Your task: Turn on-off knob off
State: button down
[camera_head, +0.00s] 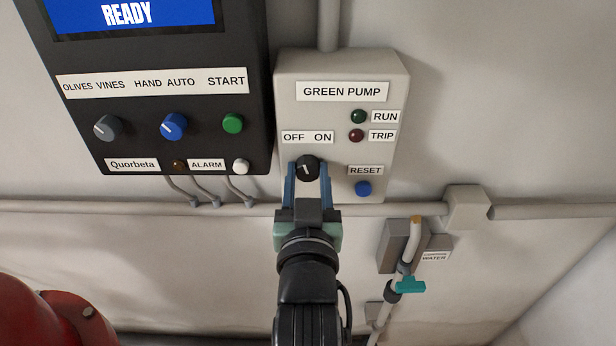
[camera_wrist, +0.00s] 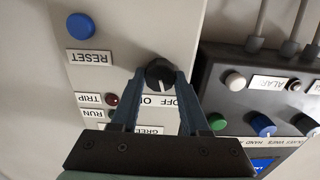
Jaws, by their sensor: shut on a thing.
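The on-off knob (camera_head: 307,168) is a round black knob with a white pointer line, on the grey GREEN PUMP box (camera_head: 289,105) under the OFF and ON labels. In the head view its pointer is near upright with its top leaning slightly left. My gripper (camera_head: 307,172) has its two blue fingers on either side of the knob and is shut on it. The wrist view also shows the knob (camera_wrist: 159,74) between the fingertips, with the OFF label partly visible and ON partly covered by a finger.
The box carries a green RUN lamp (camera_head: 359,116), a red TRIP lamp (camera_head: 357,135) and a blue RESET button (camera_head: 363,188). A black control panel (camera_head: 165,45) with knobs and buttons is close on the left. A conduit runs below. A pipe with a teal valve (camera_head: 410,287) is lower right.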

jog(key=shift+f+n, duration=0.1)
jog(key=shift+n, duration=1.6)
jog(key=shift+c, duration=2)
grip_release()
jog(key=s, duration=1.3)
jog(key=shift+p, duration=0.45)
